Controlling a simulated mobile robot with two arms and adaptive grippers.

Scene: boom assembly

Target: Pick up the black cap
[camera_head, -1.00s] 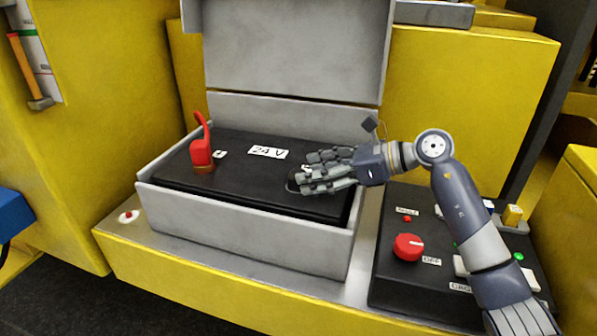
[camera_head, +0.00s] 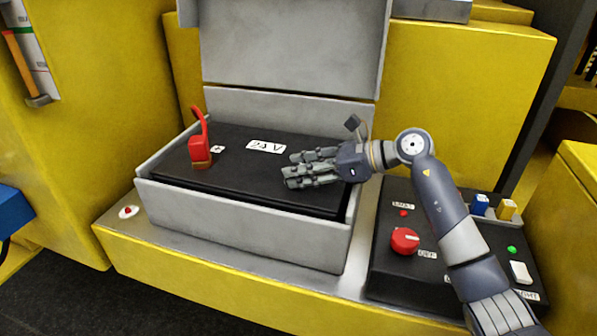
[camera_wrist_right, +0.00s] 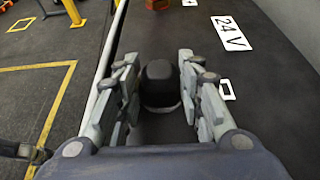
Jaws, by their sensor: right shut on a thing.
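My right gripper (camera_head: 286,170) is over the right part of the black battery (camera_head: 235,182). In the right wrist view its two fingers (camera_wrist_right: 160,92) stand on either side of the black cap (camera_wrist_right: 160,76), shut on it. The cap is rounded and dark, with a pale rim at its base. In the head view the fingers hide the cap. I cannot tell whether the cap is clear of the battery top. My left gripper is not in view.
The battery sits in a grey box (camera_head: 240,228) with its lid (camera_head: 290,45) raised behind. A red terminal cover (camera_head: 200,150) is on the battery's left. A control panel (camera_head: 385,275) with a red knob (camera_head: 405,241) is at right, under my right arm.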

